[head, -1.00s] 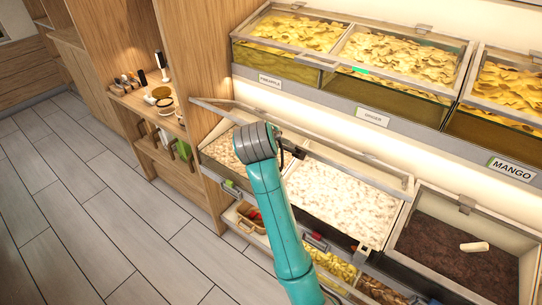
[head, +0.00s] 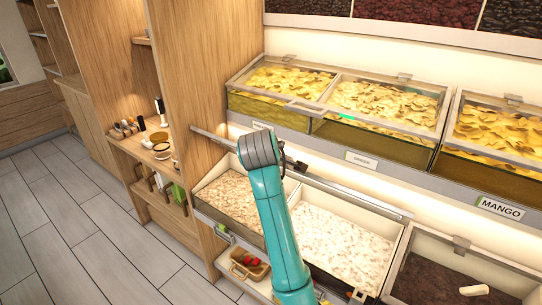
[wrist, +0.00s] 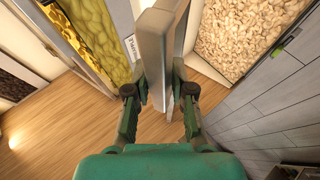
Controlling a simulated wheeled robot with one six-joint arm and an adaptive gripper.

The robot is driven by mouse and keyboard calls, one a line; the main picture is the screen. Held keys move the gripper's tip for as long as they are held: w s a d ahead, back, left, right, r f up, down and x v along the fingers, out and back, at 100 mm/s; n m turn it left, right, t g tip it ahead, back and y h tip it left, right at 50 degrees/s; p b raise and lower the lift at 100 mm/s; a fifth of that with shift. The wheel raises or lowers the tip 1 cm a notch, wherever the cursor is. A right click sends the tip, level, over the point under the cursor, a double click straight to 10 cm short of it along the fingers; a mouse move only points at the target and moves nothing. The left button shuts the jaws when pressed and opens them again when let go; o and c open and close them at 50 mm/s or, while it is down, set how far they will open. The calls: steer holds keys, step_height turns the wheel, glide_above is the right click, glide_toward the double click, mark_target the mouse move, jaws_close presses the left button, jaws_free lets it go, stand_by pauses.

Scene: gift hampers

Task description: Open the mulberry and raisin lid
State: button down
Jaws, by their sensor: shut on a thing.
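The lid is a long grey-framed panel (head: 350,191) over the lower row of bins. It stands raised and is seen nearly edge-on in the head view. Under it are a bin of tan pieces (head: 232,195) and a bin of pale flakes (head: 340,245), both uncovered. No label for mulberry or raisin is readable. In the wrist view my gripper (wrist: 160,98) is shut on the lid's grey edge bar (wrist: 152,50), with one finger on each side. In the head view my own arm hides the fingers and part of the lid.
Above are closed bins labelled ginger (head: 385,105) and mango (head: 500,140). At right, a dark-filled bin (head: 440,275) has its own lid. A wooden partition (head: 205,90) stands close to the lid's left end. The floor (head: 70,240) at left is clear.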

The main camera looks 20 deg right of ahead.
steer(key=c, duration=1.1)
jaws_free()
steer(key=v, duration=1.2)
steer(key=shift+f, duration=0.1)
